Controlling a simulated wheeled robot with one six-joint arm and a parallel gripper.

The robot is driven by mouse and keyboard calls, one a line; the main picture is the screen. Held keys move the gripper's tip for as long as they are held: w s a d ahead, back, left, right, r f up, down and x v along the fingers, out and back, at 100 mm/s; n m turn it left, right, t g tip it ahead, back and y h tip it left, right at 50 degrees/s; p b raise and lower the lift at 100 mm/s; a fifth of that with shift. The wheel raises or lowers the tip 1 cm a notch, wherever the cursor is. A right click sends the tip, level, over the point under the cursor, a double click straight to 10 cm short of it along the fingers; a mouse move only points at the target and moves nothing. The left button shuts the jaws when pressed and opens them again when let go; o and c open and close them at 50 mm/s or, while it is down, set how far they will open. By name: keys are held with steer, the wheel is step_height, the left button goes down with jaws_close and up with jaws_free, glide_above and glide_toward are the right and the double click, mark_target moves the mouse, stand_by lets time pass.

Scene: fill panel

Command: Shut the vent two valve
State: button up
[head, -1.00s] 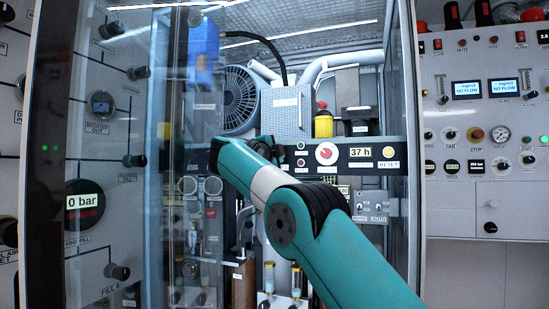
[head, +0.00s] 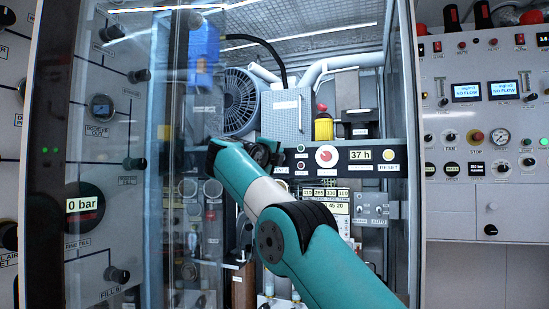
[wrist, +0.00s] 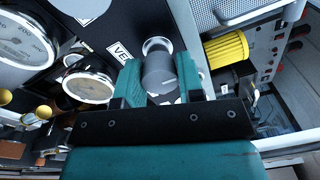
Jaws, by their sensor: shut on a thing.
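A round grey valve knob (wrist: 160,76) on a bright metal collar stands out from a dark panel in the wrist view. A white label beginning "VE" (wrist: 120,51) sits just left of it; the rest of the label is hidden. My gripper (wrist: 160,70) is shut on the knob, with one teal finger on each side. In the head view my gripper (head: 262,152) is at the dark panel strip inside the cabinet, mostly hidden by my own wrist, and the knob cannot be made out there.
Round gauges (wrist: 88,86) sit close left of the gripper. A yellow cylinder (wrist: 227,47) is at the right. In the head view a glass door (head: 115,150) stands left of my arm, and a cabinet edge (head: 408,150) stands right.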

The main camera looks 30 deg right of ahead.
steer(key=shift+f, duration=0.1)
steer(key=o, duration=0.9)
